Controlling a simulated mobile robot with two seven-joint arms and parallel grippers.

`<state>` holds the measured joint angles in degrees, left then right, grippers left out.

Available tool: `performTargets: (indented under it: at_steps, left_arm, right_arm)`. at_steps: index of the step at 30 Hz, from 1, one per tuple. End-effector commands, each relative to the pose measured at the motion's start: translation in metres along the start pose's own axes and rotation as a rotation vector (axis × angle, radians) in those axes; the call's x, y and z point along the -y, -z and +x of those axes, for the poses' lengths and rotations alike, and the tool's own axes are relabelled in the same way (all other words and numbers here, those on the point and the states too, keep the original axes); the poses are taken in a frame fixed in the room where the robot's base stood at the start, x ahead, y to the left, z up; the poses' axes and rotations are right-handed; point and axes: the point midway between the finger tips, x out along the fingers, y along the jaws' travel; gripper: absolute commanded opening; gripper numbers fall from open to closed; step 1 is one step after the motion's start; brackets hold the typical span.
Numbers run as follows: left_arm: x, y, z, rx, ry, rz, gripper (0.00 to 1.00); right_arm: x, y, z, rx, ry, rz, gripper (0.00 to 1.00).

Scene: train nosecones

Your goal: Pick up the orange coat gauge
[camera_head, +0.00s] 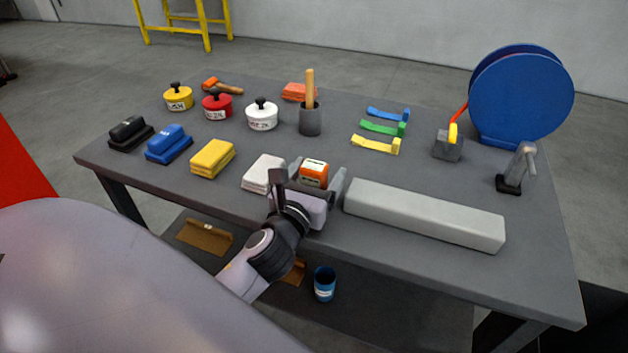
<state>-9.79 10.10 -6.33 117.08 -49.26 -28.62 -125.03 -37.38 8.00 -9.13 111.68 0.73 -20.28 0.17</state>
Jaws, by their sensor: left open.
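The orange coat gauge (314,168), a small orange block with a white label, sits on the grey table near its front edge. My left gripper (317,177) is open, with its fingers on either side of the gauge. I cannot tell whether the fingers touch it. The gripper hides the gauge's lower part. My right gripper is not in view.
A white folded cloth (263,173) lies just left of the gripper, and a long light-grey block (424,214) lies just right. A grey cup with a wooden handle (310,118) stands behind. Colored strips (382,129) lie back right. The table's (545,268) front right corner is clear.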

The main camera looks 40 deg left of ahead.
Motion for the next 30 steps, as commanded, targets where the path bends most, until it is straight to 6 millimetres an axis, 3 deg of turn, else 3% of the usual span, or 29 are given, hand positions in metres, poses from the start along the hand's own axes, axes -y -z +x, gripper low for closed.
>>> performTargets:
  at_steps: [8,14,23,30]
  left_arm:
    - [0.000,0.000,0.003,0.000,0.000,-0.001,0.79]
    - [0.000,0.000,0.003,0.000,0.000,-0.001,0.18]
    - [0.000,-0.002,0.003,0.002,0.000,0.000,0.18]
    - [0.000,-0.025,0.003,0.007,0.001,0.001,0.18]
  right_arm:
    - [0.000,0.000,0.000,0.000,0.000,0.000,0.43]
    - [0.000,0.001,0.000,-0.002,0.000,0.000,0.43]
    - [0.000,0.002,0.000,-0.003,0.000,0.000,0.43]
    - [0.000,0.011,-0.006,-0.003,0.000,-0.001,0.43]
